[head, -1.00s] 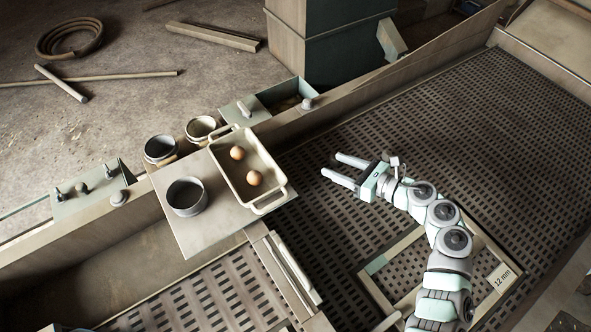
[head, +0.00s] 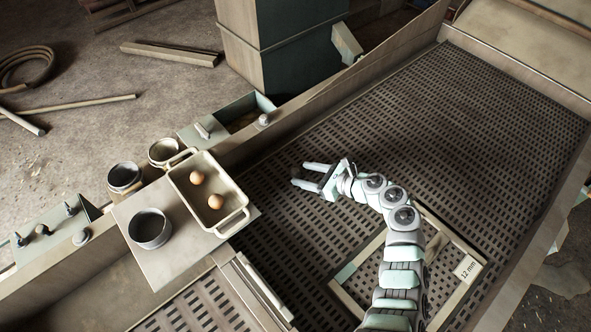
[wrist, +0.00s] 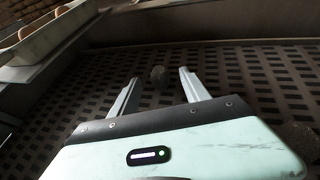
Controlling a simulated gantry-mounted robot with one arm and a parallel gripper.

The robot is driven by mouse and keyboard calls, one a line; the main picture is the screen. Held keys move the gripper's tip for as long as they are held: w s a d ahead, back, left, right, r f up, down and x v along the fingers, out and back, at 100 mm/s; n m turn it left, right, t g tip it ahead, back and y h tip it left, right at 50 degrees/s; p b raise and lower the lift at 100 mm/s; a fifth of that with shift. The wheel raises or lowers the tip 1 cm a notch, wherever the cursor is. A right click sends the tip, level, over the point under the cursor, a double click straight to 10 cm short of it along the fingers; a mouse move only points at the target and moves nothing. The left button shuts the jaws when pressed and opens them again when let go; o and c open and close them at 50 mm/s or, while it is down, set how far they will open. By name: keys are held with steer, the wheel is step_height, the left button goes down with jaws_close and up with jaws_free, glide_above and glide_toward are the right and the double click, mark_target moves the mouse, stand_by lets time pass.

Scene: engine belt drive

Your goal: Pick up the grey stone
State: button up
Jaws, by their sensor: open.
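A small, dark grey stone (wrist: 158,76) lies on the slotted screen deck in the wrist view. It appears just beyond and between my fingertips, and I see a gap on both sides of it. My gripper (head: 299,174) is open and low over the deck, to the right of the tray. Its two pale fingers also show in the wrist view (wrist: 159,75), spread apart with nothing between them touching. In the head view the stone is too small and dark to make out clearly near the fingertips.
A beige tray (head: 178,183) with two brown eggs sits on a metal plate (head: 165,271) beside a dark round pot (head: 150,229). A wooden frame (head: 468,287) marked 12 mm lies on the deck (head: 480,120). A side wall runs behind my gripper.

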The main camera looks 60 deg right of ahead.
steer(key=shift+x, duration=1.25)
steer(key=shift+s, duration=0.1)
steer(key=shift+c, duration=0.3)
jaws_close()
